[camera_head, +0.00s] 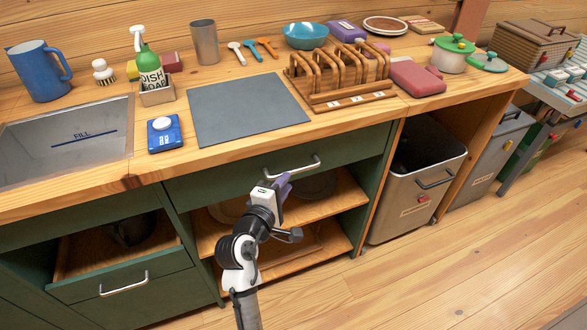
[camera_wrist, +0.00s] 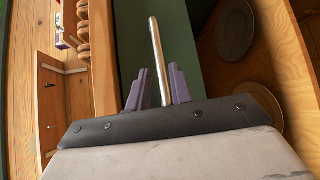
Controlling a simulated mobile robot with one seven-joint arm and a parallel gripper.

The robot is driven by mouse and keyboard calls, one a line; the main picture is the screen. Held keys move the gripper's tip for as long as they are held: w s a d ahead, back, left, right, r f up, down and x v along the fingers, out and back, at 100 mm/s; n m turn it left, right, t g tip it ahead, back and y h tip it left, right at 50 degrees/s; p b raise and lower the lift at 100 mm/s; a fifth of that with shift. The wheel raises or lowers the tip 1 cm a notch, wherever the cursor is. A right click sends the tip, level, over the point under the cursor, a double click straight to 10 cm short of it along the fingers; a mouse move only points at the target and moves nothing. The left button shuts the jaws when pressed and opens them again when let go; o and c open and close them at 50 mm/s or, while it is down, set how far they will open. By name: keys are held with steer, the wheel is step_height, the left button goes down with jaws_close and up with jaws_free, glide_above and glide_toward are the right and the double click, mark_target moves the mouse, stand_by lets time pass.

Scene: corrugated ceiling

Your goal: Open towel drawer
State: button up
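A green drawer front (camera_head: 225,181) lies just under the countertop, closed, with a silver bar handle (camera_head: 292,168). No label naming it as the towel drawer is readable. My gripper (camera_head: 284,182) is in front of this drawer, close to the handle. In the wrist view the purple fingers of my gripper (camera_wrist: 158,72) are apart, and the handle bar (camera_wrist: 155,45) runs between them with a gap on each side. I cannot tell how deep the bar sits between the fingers.
Open shelves (camera_head: 325,195) with plates are below the drawer. A lower-left drawer (camera_head: 150,297) has its own handle. A grey bin (camera_head: 400,200) stands to the right. The counter above holds a grey mat (camera_head: 245,108) and a wooden rack (camera_head: 345,100). The floor at right is clear.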

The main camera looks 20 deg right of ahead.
mark_target(293, 172)
steer(key=x, duration=0.6)
steer(key=shift+w+d+p, duration=0.1)
steer(key=shift+w+p, duration=0.05)
steer(key=shift+p, duration=0.25)
steer(key=shift+c, duration=0.2)
jaws_close()
